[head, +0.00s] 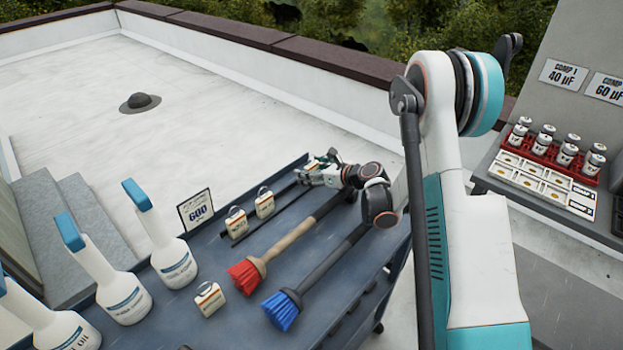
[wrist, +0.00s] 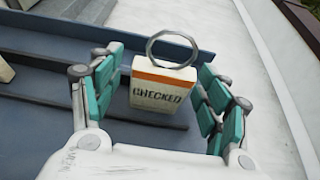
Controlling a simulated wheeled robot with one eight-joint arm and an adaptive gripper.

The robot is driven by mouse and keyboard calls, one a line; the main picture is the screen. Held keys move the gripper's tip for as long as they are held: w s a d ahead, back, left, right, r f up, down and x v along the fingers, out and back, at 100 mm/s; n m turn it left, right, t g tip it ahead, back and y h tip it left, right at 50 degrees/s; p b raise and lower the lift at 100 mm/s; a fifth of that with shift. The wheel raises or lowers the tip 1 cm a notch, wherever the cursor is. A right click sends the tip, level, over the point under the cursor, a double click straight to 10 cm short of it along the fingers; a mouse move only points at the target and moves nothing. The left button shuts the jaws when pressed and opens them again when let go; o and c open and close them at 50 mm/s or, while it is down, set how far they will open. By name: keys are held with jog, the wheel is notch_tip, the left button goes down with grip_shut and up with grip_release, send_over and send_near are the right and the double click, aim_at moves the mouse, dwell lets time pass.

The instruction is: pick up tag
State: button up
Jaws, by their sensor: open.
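A cream tag (wrist: 158,92) with an orange stripe, the word CHECKED and a wire ring on top stands upright in the wrist view. My gripper (wrist: 162,78) is open, with one teal-padded finger on each side of the tag. Gaps show between pads and tag. In the head view my gripper (head: 322,173) is at the far end of the cart's top, largely hiding that tag. Two similar tags, one (head: 265,204) and another (head: 236,222), stand to its left along a dark rail. Another tag (head: 209,298) sits nearer, by the brushes.
A red brush (head: 247,275) and a blue brush (head: 282,308) lie on the blue-grey cart (head: 230,328). White spray bottles (head: 172,250) and a sign (head: 196,210) reading 600 stand left. A red rack (head: 545,153) of small jars is far right.

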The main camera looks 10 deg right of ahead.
jog(key=c, duration=1.2)
jog(key=shift+o, duration=0.2)
jog(key=shift+r, duration=0.2)
